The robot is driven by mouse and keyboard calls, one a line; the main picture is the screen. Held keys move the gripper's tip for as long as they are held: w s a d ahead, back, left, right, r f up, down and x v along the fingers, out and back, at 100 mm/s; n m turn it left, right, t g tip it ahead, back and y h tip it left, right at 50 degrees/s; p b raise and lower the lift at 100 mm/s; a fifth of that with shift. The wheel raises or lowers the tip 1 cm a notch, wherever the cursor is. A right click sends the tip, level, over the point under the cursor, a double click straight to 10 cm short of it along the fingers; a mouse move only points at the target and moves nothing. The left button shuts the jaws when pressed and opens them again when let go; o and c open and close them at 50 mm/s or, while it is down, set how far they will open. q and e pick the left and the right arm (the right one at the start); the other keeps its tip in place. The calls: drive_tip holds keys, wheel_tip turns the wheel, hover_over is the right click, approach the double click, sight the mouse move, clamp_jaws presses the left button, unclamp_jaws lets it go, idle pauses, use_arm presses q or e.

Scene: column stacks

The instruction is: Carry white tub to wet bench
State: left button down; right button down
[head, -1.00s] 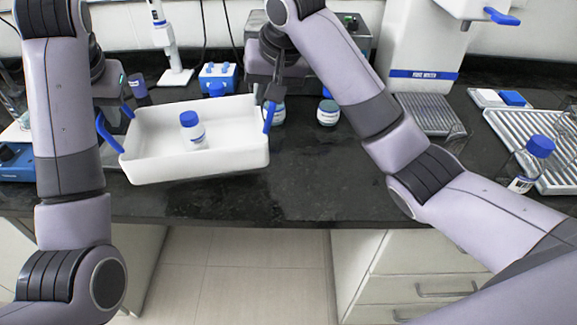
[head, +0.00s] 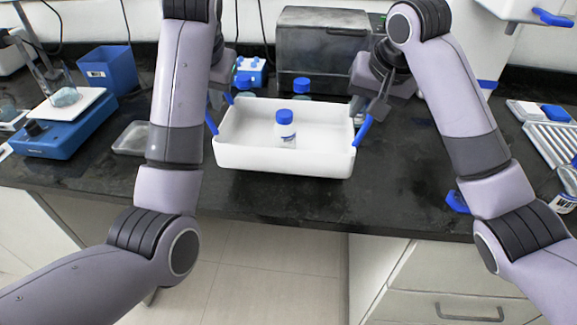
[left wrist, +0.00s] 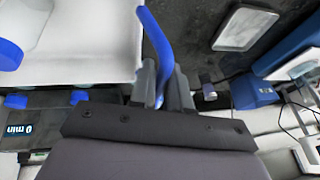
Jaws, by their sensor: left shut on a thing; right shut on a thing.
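The white tub (head: 285,160) is level in the middle of the head view, over the dark bench; I cannot tell whether it touches the top. A white bottle with a blue cap (head: 285,117) stands upright inside it. My left gripper (head: 222,95) is shut on the tub's left blue handle, partly hidden by my forearm. The left wrist view shows the fingers (left wrist: 162,88) around the blue handle (left wrist: 153,38), beside the tub wall (left wrist: 95,45). My right gripper (head: 374,110) is shut on the right blue handle (head: 363,130).
A blue balance (head: 50,135) with a beaker, a small grey tray (head: 131,138) and a blue bin (head: 108,68) are at left. A blue-capped jar (head: 302,87) and a grey machine (head: 325,50) stand behind the tub. A ribbed rack (head: 555,140) is at right.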

use_arm(q)
drive_tip(key=shift+f, duration=0.15)
use_arm(e)
drive_tip(key=shift+f, duration=0.1)
